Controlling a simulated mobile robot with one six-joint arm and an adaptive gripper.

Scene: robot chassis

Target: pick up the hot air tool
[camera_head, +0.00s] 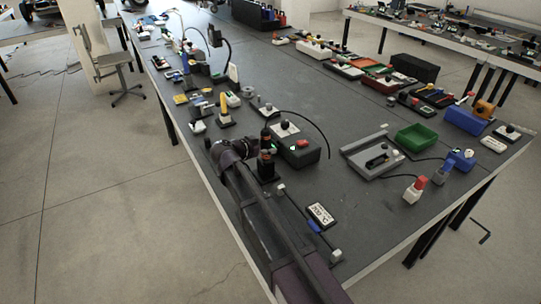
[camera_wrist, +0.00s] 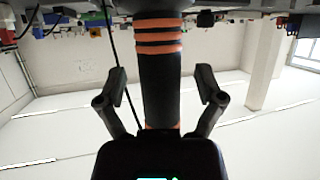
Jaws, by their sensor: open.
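The hot air tool (camera_head: 266,142) is a black cylinder with orange bands. It stands upright beside a dark station box (camera_head: 302,152), and a black cable arcs near it to the right. In the wrist view, which shows the scene upside down, the tool's handle (camera_wrist: 159,92) fills the middle of the picture. My gripper (camera_head: 250,147) is close beside the tool in the head view. In the wrist view, my gripper's (camera_wrist: 160,84) two fingers are spread on either side of the handle, with visible gaps. The tool's far end is cut off by the picture edge.
The long dark table (camera_head: 362,118) carries many small items. A grey tray (camera_head: 370,158), a green bin (camera_head: 416,137) and a red-and-white block (camera_head: 414,190) lie to the right. A white-labelled box (camera_head: 321,214) lies near the front edge.

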